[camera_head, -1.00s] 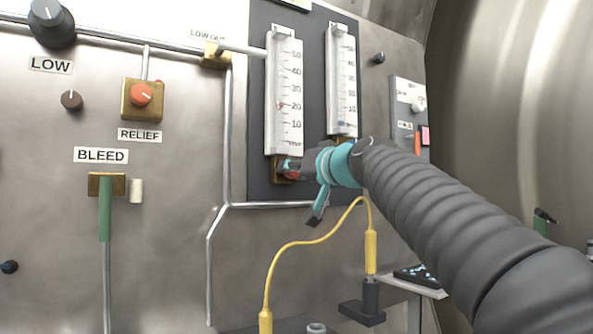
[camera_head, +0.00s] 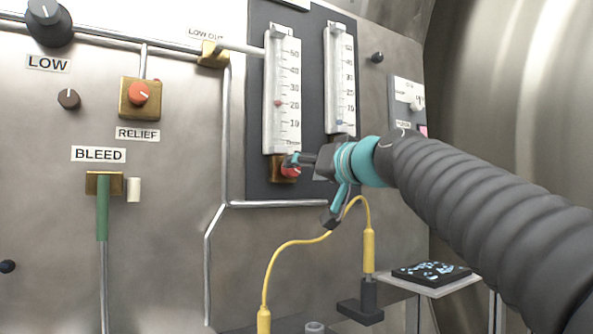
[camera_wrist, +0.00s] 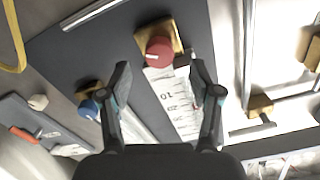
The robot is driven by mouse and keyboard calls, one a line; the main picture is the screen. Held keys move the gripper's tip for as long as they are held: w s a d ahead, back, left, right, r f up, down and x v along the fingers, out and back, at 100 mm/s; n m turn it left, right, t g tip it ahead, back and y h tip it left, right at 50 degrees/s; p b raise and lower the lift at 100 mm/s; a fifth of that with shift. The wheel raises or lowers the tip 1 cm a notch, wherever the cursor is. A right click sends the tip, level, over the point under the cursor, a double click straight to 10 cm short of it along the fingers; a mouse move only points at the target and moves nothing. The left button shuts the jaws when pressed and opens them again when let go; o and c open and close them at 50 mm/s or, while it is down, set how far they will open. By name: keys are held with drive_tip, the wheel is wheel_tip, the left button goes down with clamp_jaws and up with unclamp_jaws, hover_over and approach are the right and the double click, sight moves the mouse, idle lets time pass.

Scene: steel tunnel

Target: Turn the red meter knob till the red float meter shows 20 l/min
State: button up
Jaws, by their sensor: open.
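The red float meter (camera_head: 282,60) is the left one of two upright clear tubes on the dark panel. Its small red float (camera_head: 278,103) stands about level with the 20 mark. The red meter knob (camera_head: 291,171) sits on a brass block under this tube, partly hidden by my gripper in the head view. It shows whole in the wrist view (camera_wrist: 159,51), with a white line on its face. My gripper (camera_head: 298,160) is open and empty. In the wrist view its fingers (camera_wrist: 162,78) stand apart, with the knob beyond the tips and between them.
A second float meter (camera_head: 341,75) stands close to the right; its blue knob (camera_wrist: 90,109) shows in the wrist view. A yellow cable (camera_head: 300,243) loops below. A relief knob (camera_head: 139,93) and a green bleed lever (camera_head: 103,207) are at the left. A small shelf (camera_head: 440,287) is at lower right.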

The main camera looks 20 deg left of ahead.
drive_tip(key=v, duration=0.6)
drive_tip(key=shift+s+d, duration=0.2)
drive_tip(key=shift+d, duration=0.05)
drive_tip(key=s+d+f+m+g+h, duration=0.1)
drive_tip(key=d+f+m+g+h, duration=0.15)
drive_tip(key=f, duration=0.95)
drive_tip(key=s+d+f+m+g+h, duration=0.1)
drive_tip(key=d+f+h, duration=0.25)
drive_tip(key=f, duration=0.85)
drive_tip(key=s+d+f+m+g+h+p, duration=0.2)
drive_tip(key=s+d+f+h+p, duration=0.2)
drive_tip(key=s+d+f, duration=1.6)
drive_tip(key=shift+s+d+f+m+g+h, duration=0.3)
drive_tip(key=shift+d+f+h, duration=0.5)
drive_tip(key=shift+h, duration=1)
